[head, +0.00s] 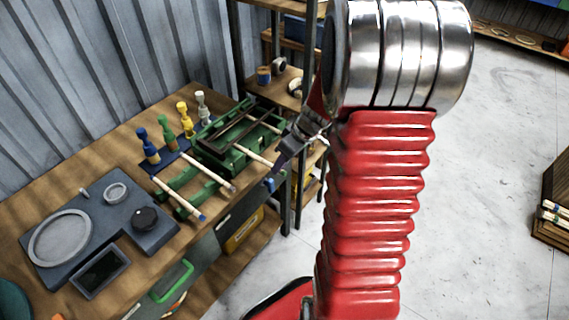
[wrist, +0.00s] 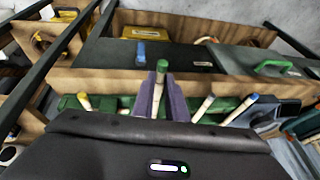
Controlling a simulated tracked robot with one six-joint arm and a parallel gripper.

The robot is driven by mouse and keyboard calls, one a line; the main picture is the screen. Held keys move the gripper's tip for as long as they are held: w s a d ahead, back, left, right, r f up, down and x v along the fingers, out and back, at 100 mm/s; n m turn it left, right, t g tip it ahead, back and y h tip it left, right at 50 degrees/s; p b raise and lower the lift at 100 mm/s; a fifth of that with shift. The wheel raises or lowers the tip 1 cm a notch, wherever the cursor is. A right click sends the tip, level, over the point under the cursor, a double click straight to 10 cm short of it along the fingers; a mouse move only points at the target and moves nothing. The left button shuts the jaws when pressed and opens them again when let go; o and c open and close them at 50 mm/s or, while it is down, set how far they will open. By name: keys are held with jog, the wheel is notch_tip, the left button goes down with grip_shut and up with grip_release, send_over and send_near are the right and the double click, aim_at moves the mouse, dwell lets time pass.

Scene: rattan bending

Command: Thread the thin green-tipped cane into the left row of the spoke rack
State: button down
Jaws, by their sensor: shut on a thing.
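My gripper (head: 279,163) is at the right end of the green rack frame, above the bench's front edge. In the wrist view its purple fingers (wrist: 161,100) are shut on the pale, green-tipped cane (wrist: 157,93), whose green end stands up between them. In the head view a pale cane (head: 258,156) runs from the green frame (head: 236,155) towards my gripper; its tip is hidden there. I cannot tell whether the held cane sits in a row of the rack.
Two pale canes (head: 215,175) lie on green supports to the left. Coloured pegs (head: 168,133) stand behind them on a blue base. A grey fixture (head: 165,230) fills the front left of the bench. Shelving (head: 283,90) stands close behind my arm.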

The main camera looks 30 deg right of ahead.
aim_at(257, 156)
jog(key=shift+w, duration=0.1)
dwell(0.3)
jog(key=shift+w+a, duration=0.35)
jog(key=shift+w, duration=0.55)
jog(key=shift+w+a, duration=0.3)
jog(key=shift+w, duration=0.55)
jog(key=shift+w, duration=0.1)
jog(key=shift+w+a, duration=0.25)
jog(key=shift+w, duration=0.4)
jog(key=shift+w+a, duration=0.2)
jog(key=shift+w, duration=0.5)
jog(key=shift+w+a, duration=0.25)
jog(key=shift+w, duration=0.4)
jog(key=shift+f, duration=0.25)
jog(key=c, duration=1.7)
grip_release()
jog(key=shift+r, duration=0.1)
jog(key=v, duration=1.3)
jog(key=shift+s+d+r, duration=0.15)
jog(key=shift+s+r, duration=0.05)
